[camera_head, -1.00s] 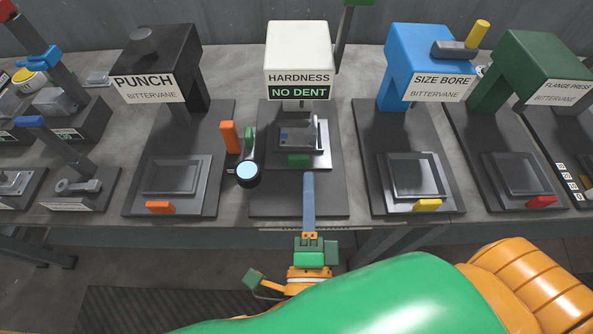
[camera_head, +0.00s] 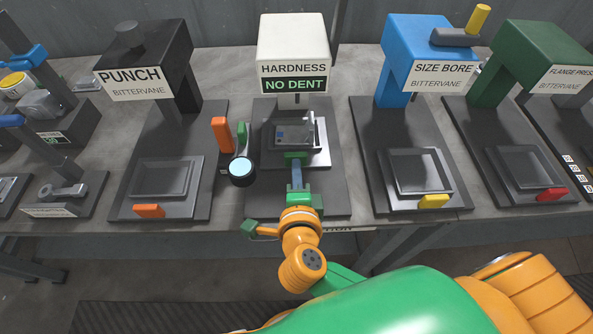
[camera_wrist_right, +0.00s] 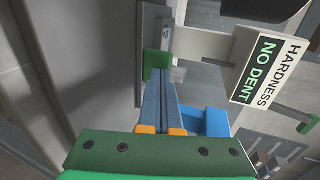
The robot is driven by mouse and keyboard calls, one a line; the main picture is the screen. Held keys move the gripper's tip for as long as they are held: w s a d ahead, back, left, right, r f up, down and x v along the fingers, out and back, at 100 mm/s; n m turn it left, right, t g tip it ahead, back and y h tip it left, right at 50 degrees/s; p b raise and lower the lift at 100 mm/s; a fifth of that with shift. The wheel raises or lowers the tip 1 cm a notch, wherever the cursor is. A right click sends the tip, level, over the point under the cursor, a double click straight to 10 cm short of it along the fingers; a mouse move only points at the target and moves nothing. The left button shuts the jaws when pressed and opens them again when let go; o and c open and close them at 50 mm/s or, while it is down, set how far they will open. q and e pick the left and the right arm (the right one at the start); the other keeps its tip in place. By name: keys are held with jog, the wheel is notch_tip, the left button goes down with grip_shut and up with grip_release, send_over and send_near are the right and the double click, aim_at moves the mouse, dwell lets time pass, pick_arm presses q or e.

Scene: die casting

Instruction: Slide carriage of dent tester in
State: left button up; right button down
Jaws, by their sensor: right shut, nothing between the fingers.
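The dent tester is the white-headed machine (camera_head: 293,45) marked HARDNESS, and its display (camera_head: 293,85) reads NO DENT. Its carriage (camera_head: 318,155) sits on the dark base below the head, with a grey part (camera_head: 290,133) on it and a green handle block (camera_head: 292,155) at its front. My right gripper (camera_head: 296,166) is shut and empty, its fingers pointing at the green handle from the front. In the right wrist view the fingertips (camera_wrist_right: 158,84) are at the green block (camera_wrist_right: 158,66); whether they touch is hard to tell. My left gripper is out of view.
A round light-blue dial (camera_head: 241,171) and orange (camera_head: 221,134) and green upright pieces stand left of the carriage. The black PUNCH machine (camera_head: 150,60) is to the left. The blue SIZE BORE machine (camera_head: 425,50) and green FLANGE PRESS (camera_head: 530,60) are to the right.

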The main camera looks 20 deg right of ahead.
aim_at(296, 156)
jog(key=shift+w, duration=0.1)
jog(key=shift+w+d+r, duration=0.1)
jog(key=shift+w+r, duration=0.05)
jog(key=shift+w, duration=0.1)
jog(key=w, duration=0.1)
jog(key=w+p, duration=0.1)
jog(key=shift+w+d, duration=0.3)
jog(key=shift+d, duration=0.1)
jog(key=shift+s, duration=0.1)
